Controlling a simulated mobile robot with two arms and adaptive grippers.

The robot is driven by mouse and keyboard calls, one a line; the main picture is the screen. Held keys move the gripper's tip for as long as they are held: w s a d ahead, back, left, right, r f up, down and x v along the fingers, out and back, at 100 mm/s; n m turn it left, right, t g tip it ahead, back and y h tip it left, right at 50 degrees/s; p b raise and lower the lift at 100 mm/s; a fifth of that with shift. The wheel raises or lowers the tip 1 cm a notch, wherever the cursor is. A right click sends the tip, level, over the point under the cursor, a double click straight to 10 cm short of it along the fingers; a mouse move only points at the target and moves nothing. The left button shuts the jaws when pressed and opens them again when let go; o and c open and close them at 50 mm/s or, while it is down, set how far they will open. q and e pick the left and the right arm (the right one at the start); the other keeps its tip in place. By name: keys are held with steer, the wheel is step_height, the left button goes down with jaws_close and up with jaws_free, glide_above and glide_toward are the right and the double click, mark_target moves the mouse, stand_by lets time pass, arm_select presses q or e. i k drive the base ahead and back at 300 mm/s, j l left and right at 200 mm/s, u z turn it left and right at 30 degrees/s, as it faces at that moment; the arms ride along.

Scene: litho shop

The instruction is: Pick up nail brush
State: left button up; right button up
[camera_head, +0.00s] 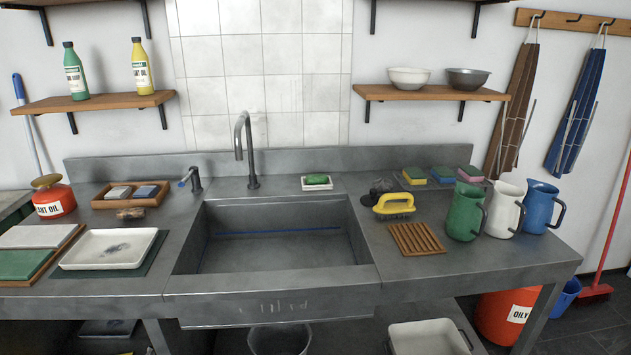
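A small brown brush-like block (130,213), which looks like a nail brush, lies on the steel counter left of the sink. It is just in front of a wooden tray (106,201) and behind a white enamel tray (78,261). It is too small for me to make out its bristles. A larger yellow brush with a loop handle (394,203) sits right of the sink, behind a slatted wooden rack (416,238). Neither of my grippers shows in the head view.
The sink (277,246) is open in the middle, with a tall tap (243,150) behind it. A red oil can (53,199) stands at the left. Green, white and blue jugs (541,207) stand at the right. Soap (317,180) lies behind the sink.

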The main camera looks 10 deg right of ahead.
mark_target(133, 213)
steer(key=j+z, duration=0.95)
steer(key=i, duration=0.05)
